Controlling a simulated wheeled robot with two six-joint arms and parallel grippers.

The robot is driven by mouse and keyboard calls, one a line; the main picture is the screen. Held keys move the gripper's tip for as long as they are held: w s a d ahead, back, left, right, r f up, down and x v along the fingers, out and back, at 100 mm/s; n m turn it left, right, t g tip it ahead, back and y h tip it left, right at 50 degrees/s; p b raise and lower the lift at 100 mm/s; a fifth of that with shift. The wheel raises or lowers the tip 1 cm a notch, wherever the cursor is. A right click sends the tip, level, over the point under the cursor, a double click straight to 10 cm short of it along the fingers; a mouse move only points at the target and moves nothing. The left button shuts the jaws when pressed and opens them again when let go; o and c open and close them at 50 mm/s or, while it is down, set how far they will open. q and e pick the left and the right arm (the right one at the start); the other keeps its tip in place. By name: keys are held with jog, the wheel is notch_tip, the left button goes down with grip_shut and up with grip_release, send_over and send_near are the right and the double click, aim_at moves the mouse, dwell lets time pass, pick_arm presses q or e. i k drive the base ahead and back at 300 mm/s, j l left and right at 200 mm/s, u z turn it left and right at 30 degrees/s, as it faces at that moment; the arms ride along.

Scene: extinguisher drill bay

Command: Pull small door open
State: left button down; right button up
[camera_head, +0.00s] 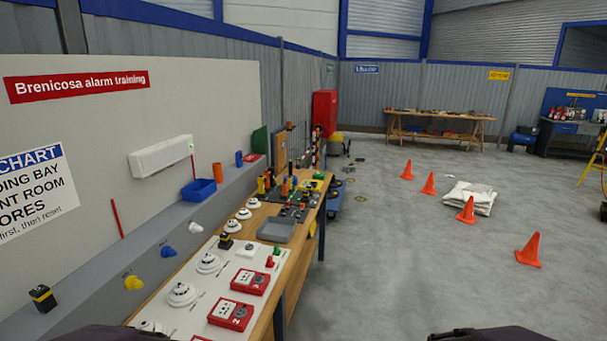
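No small door can be clearly made out. A tall red cabinet (325,112) stands at the far end of the wall on the left; whether it has a door, open or shut, is too small to tell. A white wall unit (161,157) with a small green light is fixed to the pale panel on the left. Neither of my grippers shows. Only dark parts, probably of my own arms, show at the bottom edge, left and right of the middle, far from the cabinet.
A long wooden bench (291,277) along the left holds white detectors, red call points (231,314) and a grey tray (276,230). A blue bin (198,190) sits on the ledge.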

aim_at(281, 139)
jog(key=i+l+z, duration=0.1)
jog(key=i+l, duration=0.2)
jog(key=i, duration=0.15)
jog(key=i+l+z, duration=0.1)
jog(key=i+l, duration=0.2)
jog(key=i, duration=0.2)
jog(key=i+l, duration=0.25)
jog(key=i, duration=0.2)
jog(key=i+l+z, duration=0.15)
jog(key=i, duration=0.35)
jog(key=i+l+z, duration=0.1)
jog(key=i+l, duration=0.15)
jog(key=i, duration=0.2)
jog(key=i+l+z, duration=0.1)
jog(key=i, duration=0.4)
jog(key=i+u, duration=0.95)
jog(key=i+l+u, duration=0.35)
jog(key=i+u, duration=0.15)
